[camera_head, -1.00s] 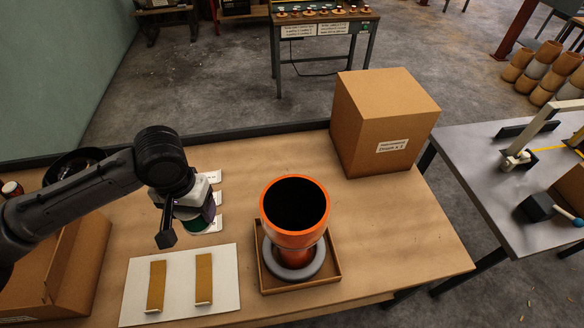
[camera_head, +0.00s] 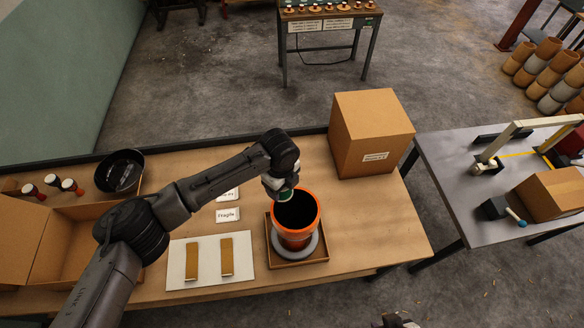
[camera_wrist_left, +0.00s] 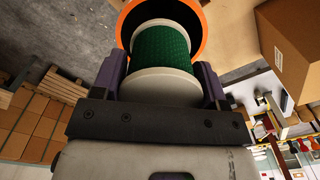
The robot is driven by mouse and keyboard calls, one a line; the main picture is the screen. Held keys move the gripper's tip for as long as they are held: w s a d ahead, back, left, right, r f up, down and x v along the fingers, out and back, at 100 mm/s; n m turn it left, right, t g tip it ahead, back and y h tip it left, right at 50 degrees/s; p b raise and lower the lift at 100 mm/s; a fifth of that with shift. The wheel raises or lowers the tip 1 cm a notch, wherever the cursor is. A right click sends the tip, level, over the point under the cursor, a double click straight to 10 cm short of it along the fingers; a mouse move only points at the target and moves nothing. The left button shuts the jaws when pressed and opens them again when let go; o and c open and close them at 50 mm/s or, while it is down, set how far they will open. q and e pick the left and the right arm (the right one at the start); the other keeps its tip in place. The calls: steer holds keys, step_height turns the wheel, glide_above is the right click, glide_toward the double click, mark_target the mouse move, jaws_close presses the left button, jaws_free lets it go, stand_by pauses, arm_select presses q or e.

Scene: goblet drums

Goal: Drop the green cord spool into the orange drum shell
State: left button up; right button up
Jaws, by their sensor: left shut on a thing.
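My left gripper (camera_head: 284,188) is at the back left rim of the orange drum shell (camera_head: 297,223). It is shut on the green cord spool, a green-wound spool (camera_wrist_left: 161,46) with pale end discs, held between two dark fingers in the wrist view. In the head view the spool (camera_head: 286,194) is mostly hidden by the gripper. The drum shell stands upright, its dark opening facing up, inside a grey ring (camera_head: 294,246) on a shallow brown tray (camera_head: 300,263). In the wrist view the spool's far end overlaps the opening inside the orange rim (camera_wrist_left: 203,22). Any gap is unclear.
A closed cardboard box (camera_head: 371,134) stands behind right of the drum. A white board (camera_head: 209,262) with two tan strips lies left of it. An open carton (camera_head: 62,238) and a black pan (camera_head: 120,172) are farther left. A dark-and-white piece, possibly my right gripper (camera_head: 396,321), shows at the bottom edge.

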mark_target(292, 194)
arm_select(q)
steer(key=d+m+p, duration=0.1)
steer(key=d+r+m+p, duration=0.1)
steer(key=m, duration=0.1)
steer(key=shift+s+d+r, duration=0.1)
steer(key=shift+s+d, duration=0.05)
steer(key=shift+s, duration=0.05)
steer(key=shift+d+m+p, duration=0.2)
steer(key=shift+m+p, duration=0.15)
steer(key=shift+m, duration=0.15)
arm_select(e)
step_height(292, 194, up, 4)
arm_select(q)
step_height(292, 194, down, 6)
steer(key=b, duration=0.5)
arm_select(e)
step_height(292, 194, down, 5)
steer(key=shift+f, duration=0.15)
arm_select(q)
steer(key=o, duration=1)
arm_select(e)
steer(key=shift+a, duration=0.1)
arm_select(q)
steer(key=shift+o, duration=0.2)
step_height(292, 194, up, 14)
steer(key=b, duration=0.2)
steer(key=shift+b, duration=0.35)
arm_select(e)
step_height(292, 194, down, 2)
steer(key=shift+f, duration=0.25)
